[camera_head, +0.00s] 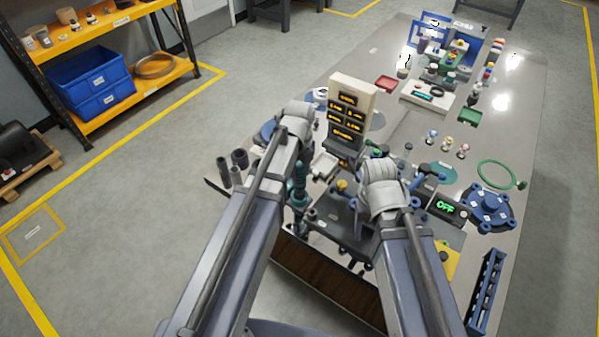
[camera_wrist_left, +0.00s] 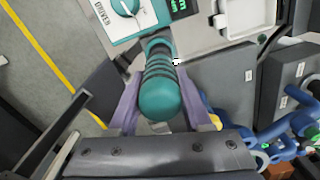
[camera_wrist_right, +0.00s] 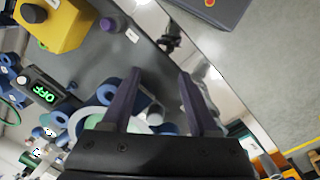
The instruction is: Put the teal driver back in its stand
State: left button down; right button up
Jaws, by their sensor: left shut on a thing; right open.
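The teal driver (camera_wrist_left: 163,98) has a ridged grip and a rounded end. In the left wrist view it lies between the fingers of my left gripper (camera_wrist_left: 165,108), which is shut on it. In the head view the driver (camera_head: 300,178) shows below my left wrist, partly hidden by the arm. A white plate marked DRIVER (camera_wrist_left: 100,31), with a teal ring and a green readout beside it, is at the top of the left wrist view, beyond the driver's far end. Whether the driver touches it is unclear. My right gripper (camera_wrist_right: 160,80) is open and empty.
A cream panel with lit displays (camera_head: 367,100) stands behind my grippers. Dark cups (camera_head: 240,158) are left of my left arm. A box reading OFF (camera_head: 447,206), a blue flanged part (camera_head: 487,208) and a blue rack (camera_head: 487,290) are on the right. The bench's middle right has free room.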

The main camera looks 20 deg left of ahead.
aim_at(299, 164)
pick_arm(q)
jog(key=shift+c, duration=1.3)
grip_release()
jog(key=shift+r+p, duration=2.55)
jog(key=shift+p, duration=0.1)
jog(key=s+d+n, duration=0.5)
jog(key=s+n, duration=0.2)
jog(key=n, duration=0.3)
jog(key=s+d+n+y, duration=0.1)
jog(key=s+d+n, duration=0.4)
jog(key=n, duration=0.6)
jog(key=shift+s+d, duration=0.25)
jog(key=shift+s, duration=0.9)
